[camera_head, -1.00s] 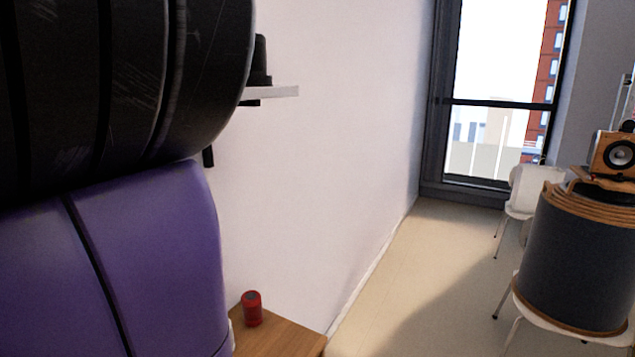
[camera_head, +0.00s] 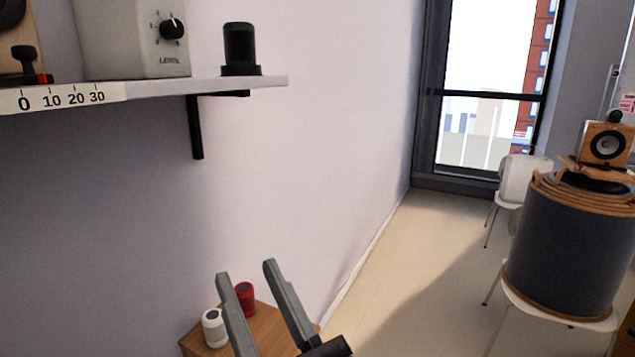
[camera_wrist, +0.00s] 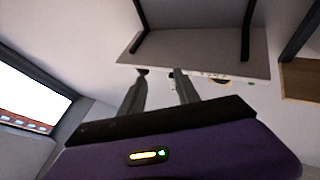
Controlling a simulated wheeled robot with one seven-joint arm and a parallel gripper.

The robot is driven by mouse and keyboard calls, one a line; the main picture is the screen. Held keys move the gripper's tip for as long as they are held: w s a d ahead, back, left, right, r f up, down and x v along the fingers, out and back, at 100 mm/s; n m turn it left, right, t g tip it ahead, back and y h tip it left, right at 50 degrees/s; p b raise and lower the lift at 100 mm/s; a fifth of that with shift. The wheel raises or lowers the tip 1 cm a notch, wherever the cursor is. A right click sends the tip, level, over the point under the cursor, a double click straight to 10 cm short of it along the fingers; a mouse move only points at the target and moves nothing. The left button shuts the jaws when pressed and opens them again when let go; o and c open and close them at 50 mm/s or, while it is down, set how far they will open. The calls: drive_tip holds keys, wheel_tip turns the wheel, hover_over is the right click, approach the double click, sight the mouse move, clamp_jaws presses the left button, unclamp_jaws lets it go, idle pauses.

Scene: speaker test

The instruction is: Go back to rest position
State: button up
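My gripper (camera_head: 246,270) shows at the bottom of the head view, its two grey fingers pointing up and spread apart with nothing between them. It appears in front of a small wooden table that carries a red cylinder (camera_head: 245,297) and a white cylinder (camera_head: 213,328). In the wrist view the fingers (camera_wrist: 158,75) are also apart and empty, with the underside of a shelf (camera_wrist: 200,50) beyond them. The rest of my arm is mostly out of the head view.
A wall shelf (camera_head: 200,86) with a black bracket holds a grey-white device (camera_head: 134,35) and a black cylinder (camera_head: 240,48). The wooden table (camera_head: 270,335) stands by the wall. Floor between is clear.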

drive_tip(key=s+d+f+m+h, duration=0.1)
drive_tip(key=s+d+f+h, duration=0.3)
drive_tip(key=d+f, duration=0.45)
drive_tip(key=s+d+f+m+h, duration=0.2)
drive_tip(key=s+d+f+h, duration=0.1)
drive_tip(key=s+d+f, duration=0.5)
drive_tip(key=s+d+f+m+g+h, duration=0.1)
drive_tip(key=s+d+f+g+h, duration=0.1)
drive_tip(key=s+d+f, duration=0.3)
drive_tip(key=s+d+f+m+g+h, duration=0.1)
drive_tip(key=s+d+f+g+h, duration=0.2)
drive_tip(key=s, duration=0.9)
wheel_tip(320, 180, down, 5)
drive_tip(key=shift+d+r, duration=0.2)
drive_tip(key=shift+d, duration=0.85)
drive_tip(key=shift+c, duration=0.2)
